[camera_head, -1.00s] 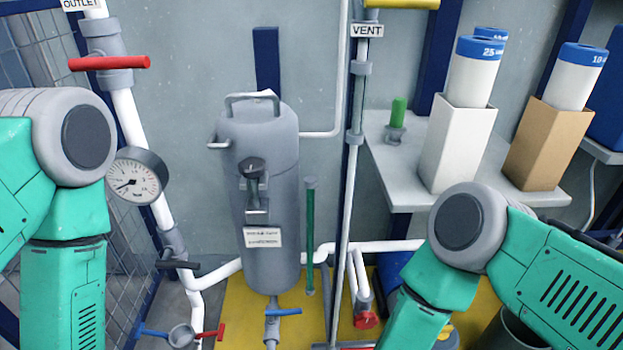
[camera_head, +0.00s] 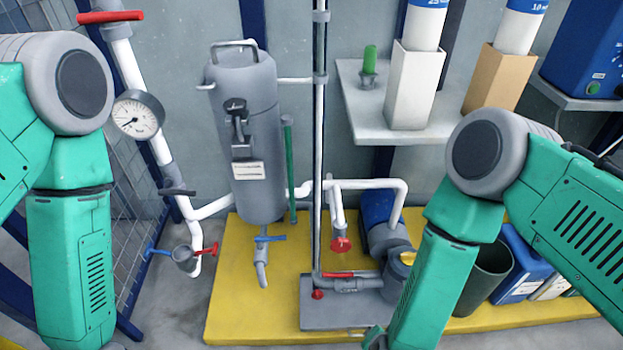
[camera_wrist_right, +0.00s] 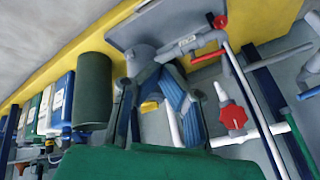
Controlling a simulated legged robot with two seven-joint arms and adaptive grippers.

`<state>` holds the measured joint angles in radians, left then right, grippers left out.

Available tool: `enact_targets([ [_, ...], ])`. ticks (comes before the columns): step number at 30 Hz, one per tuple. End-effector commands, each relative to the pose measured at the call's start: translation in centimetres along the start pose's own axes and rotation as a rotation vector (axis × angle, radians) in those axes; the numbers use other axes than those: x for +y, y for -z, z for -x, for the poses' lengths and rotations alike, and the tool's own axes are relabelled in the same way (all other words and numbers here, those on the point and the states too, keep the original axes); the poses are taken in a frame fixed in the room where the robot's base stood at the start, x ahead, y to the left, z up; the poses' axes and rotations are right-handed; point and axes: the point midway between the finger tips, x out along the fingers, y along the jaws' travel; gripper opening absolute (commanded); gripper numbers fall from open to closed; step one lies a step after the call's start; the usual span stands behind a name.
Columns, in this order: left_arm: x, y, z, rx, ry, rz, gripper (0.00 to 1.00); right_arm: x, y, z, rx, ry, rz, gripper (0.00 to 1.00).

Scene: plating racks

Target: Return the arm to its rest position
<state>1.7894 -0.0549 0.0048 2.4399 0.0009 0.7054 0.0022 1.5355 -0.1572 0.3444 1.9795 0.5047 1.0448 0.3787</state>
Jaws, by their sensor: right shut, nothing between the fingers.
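My right arm (camera_head: 440,250) comes in from the right in the head view, its elbow bent and its forearm pointing down to the bottom edge. My right gripper (camera_wrist_right: 161,100) shows at the bottom of the right wrist view, shut and empty, in front of the blue pump motor (camera_wrist_right: 172,90). My left arm (camera_head: 68,250) hangs at the left of the head view, its forearm pointing down. Its gripper is below the frame.
A grey vessel (camera_head: 255,150), a gauge (camera_head: 137,115) and a vertical pipe (camera_head: 319,200) stand ahead. A shelf (camera_head: 375,125) holds cartridge boxes. A dark bin (camera_head: 489,275) and blue canister (camera_head: 524,268) stand beside my right forearm. Yellow floor (camera_head: 235,305) is clear at centre left.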

Motion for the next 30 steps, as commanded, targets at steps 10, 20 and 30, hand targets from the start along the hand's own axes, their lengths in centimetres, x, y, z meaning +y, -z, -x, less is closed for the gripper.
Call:
enact_targets([
  [10,-0.1,0.2,5.7,-0.001,0.0,0.001,0.4,7.8,5.0,10.6,-0.233,-0.054,0.474,0.0],
  [20,-0.1,0.4,8.5,-0.001,0.0,0.0,0.4,13.9,6.7,19.6,-0.446,-0.096,0.747,0.0],
  [30,-0.1,0.4,8.3,-0.002,0.0,0.0,0.4,14.1,6.7,19.6,-0.451,-0.095,0.754,0.0],
])
